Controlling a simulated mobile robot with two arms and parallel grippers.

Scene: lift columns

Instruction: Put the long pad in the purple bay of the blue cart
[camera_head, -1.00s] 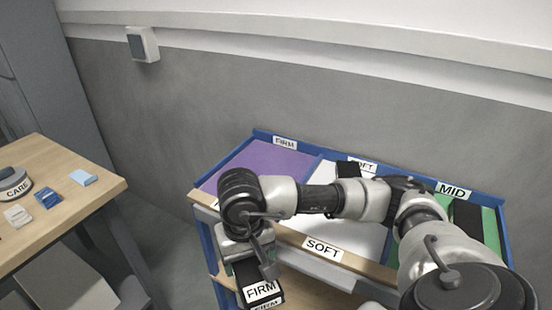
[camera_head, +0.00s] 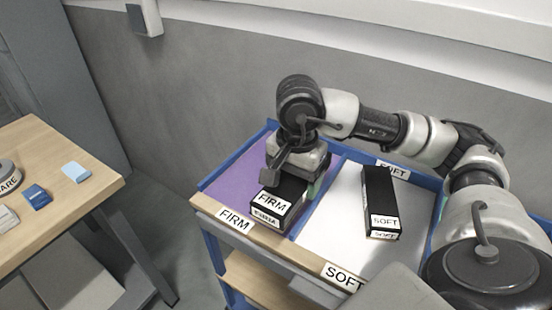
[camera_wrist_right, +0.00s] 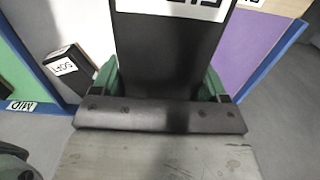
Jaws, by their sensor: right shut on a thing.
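The long pad (camera_head: 279,203), a black block labelled FIRM, is in my right gripper (camera_head: 295,178) over the right part of the purple bay (camera_head: 235,175) of the blue cart (camera_head: 215,178). In the right wrist view the pad (camera_wrist_right: 165,55) lies between the green fingers, which are shut on it. It is close to the blue divider beside the white bay. I cannot tell whether it touches the bay floor. My left gripper is not in view.
The white bay (camera_head: 335,215) holds another black pad (camera_head: 380,195) labelled SOFT. The green MID bay is partly hidden by my arm. A wooden table (camera_head: 95,190) with small boxes stands at left. A grey wall is behind the cart.

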